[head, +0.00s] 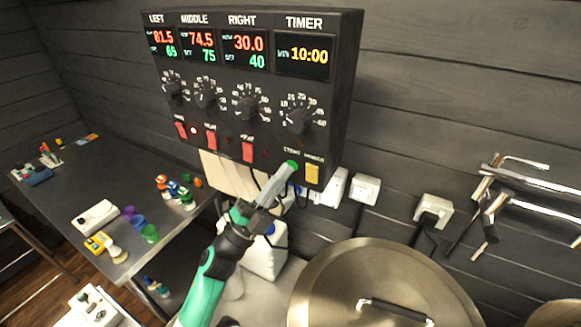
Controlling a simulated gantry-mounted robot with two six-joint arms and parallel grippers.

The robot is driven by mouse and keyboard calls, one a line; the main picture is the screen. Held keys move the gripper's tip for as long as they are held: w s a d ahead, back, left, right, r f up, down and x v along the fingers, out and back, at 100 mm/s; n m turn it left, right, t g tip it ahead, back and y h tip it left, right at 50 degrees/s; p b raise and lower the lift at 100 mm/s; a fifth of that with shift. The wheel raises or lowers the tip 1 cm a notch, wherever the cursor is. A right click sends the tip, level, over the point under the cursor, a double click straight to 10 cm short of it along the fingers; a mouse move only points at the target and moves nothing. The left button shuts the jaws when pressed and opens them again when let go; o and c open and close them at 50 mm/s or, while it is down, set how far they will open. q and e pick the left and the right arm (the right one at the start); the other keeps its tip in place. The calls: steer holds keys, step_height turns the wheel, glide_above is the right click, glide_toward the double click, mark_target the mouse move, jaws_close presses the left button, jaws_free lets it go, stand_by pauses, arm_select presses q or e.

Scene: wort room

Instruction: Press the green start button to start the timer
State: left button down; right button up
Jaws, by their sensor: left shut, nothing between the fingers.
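The black control panel (330,90) hangs on the dark plank wall. Its timer display (302,56) reads 10:00 in yellow. The green start button (292,164) is at the panel's lower right, left of a yellow button (312,174). My left gripper (286,170) is shut and empty, its tips at the green button and partly overlapping it. I cannot tell whether they touch it. My right gripper is not in view.
Red switches (248,152) and black knobs (299,117) sit close by on the panel. A large metal lid (380,280) with a handle is below right. Wall sockets (365,189) and hanging tools (490,215) are to the right. A metal table (75,185) with small items stands left.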

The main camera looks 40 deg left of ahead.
arm_select(q)
steer(key=shift+y, duration=0.3)
steer(key=shift+s+d+p, duration=0.2)
steer(key=shift+s+p, duration=0.3)
steer(key=shift+s, duration=0.3)
steer(key=s+p, duration=0.1)
steer(key=s, duration=0.1)
steer(key=s+d+p, duration=0.1)
steer(key=s, duration=0.1)
steer(key=shift+s+d+p, duration=0.1)
steer(key=shift+s+p, duration=0.2)
steer(key=shift+s, duration=0.1)
stand_by(0.4)
